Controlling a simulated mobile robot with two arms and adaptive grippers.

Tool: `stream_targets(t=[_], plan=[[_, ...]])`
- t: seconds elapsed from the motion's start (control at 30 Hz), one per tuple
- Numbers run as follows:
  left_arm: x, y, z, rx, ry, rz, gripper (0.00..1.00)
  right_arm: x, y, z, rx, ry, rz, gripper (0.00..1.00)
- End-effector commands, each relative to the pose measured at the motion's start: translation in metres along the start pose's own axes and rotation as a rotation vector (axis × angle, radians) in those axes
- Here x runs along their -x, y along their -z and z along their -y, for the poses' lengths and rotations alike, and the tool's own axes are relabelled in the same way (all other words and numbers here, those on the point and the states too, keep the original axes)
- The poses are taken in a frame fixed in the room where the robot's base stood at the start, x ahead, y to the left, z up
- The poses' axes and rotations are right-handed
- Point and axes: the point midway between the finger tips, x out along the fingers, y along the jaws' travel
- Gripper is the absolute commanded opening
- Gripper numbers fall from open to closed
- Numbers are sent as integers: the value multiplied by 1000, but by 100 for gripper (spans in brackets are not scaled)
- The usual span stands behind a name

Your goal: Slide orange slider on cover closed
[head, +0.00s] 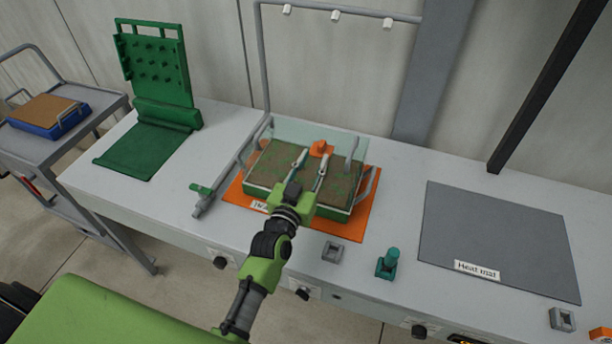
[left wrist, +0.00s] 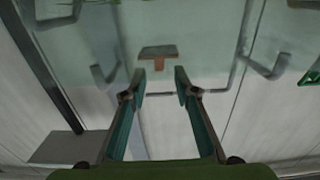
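The clear cover (head: 345,143) is a pale, see-through pane at the back of a green tray (head: 340,214) filled with brown-green growing medium. The orange slider (head: 320,149) is a small block on the cover; in the left wrist view it is a brown-orange T shape (left wrist: 158,53). My left gripper (head: 312,158) is over the tray with its two fingers spread and nothing between them. In the left wrist view the fingertips (left wrist: 160,82) point toward the slider, which appears just beyond them; contact cannot be told. My right gripper is in neither view.
The tray has grey bent handles (head: 370,183) and sits on an orange mat (head: 367,220). A green-handled valve (head: 202,195) lies to the left.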

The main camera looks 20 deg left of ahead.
Motion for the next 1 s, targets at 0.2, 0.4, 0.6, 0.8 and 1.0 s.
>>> stream_targets(t=[0.2, 0.4, 0.6, 0.8, 1.0], plan=[[44, -1, -1, -1, -1, 3, 28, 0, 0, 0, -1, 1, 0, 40], [64, 0, -1, 0, -1, 1, 28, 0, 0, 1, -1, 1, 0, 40], [67, 0, -1, 0, -1, 0, 28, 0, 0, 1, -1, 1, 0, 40], [67, 0, -1, 0, -1, 0, 28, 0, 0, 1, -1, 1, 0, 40], [67, 0, -1, -1, -4, 5, 28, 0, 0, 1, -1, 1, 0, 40]])
